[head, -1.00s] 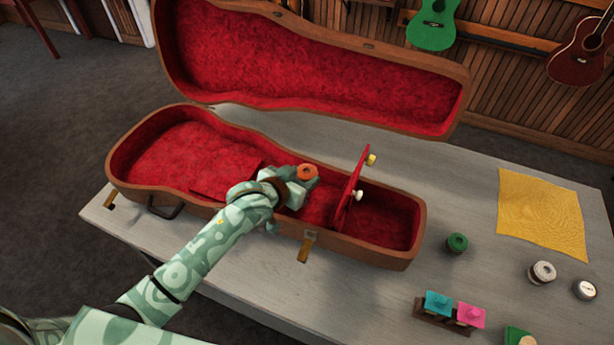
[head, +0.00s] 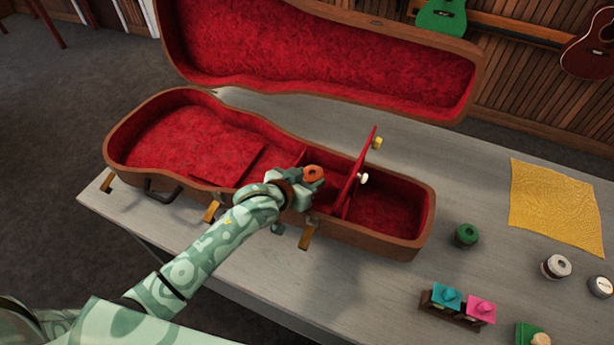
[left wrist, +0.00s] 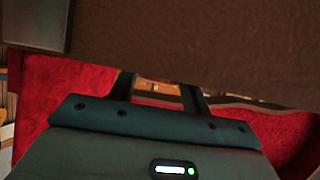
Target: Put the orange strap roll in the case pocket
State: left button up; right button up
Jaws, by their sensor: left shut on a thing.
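The orange strap roll (head: 313,173) is at the fingertips of my left gripper (head: 308,184), which is shut on it. The open brown case (head: 400,251) has a red lining. Its pocket (head: 326,196) is the compartment left of the raised red lid (head: 360,168), which has a pale knob. The gripper and roll are over this pocket; the hand hides much of it, and I cannot tell their exact height. In the left wrist view the finger bases (left wrist: 157,90) show, but the roll cannot be made out. My right gripper is not in view.
The case's large lid (head: 330,70) stands open behind. On the table to the right are a green roll (head: 466,235), a white-topped roll (head: 556,266), a rack (head: 455,308) with teal and pink pieces, and a yellow cloth (head: 556,208). A brown surface fills the left wrist view's top.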

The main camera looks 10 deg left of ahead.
pick_arm(q)
jog(key=o, duration=1.6)
jog(key=shift+r, duration=0.1)
jog(key=shift+c, duration=0.2)
jog(key=shift+w+a+r+p, duration=0.1)
jog(key=shift+w+r+p, duration=0.05)
jog(key=shift+r+p, duration=0.3)
jog(key=shift+c, duration=0.2)
jog(key=shift+o, duration=0.3)
jog(key=shift+a+r+p, duration=0.15)
jog(key=shift+r+p, duration=0.5)
jog(key=shift+p, duration=0.15)
jog(key=shift+d+r+p, duration=0.2)
jog(key=shift+r+p, duration=0.35)
jog(key=shift+p, duration=0.2)
jog(key=shift+r+p, duration=1.85)
jog(key=shift+p, duration=0.3)
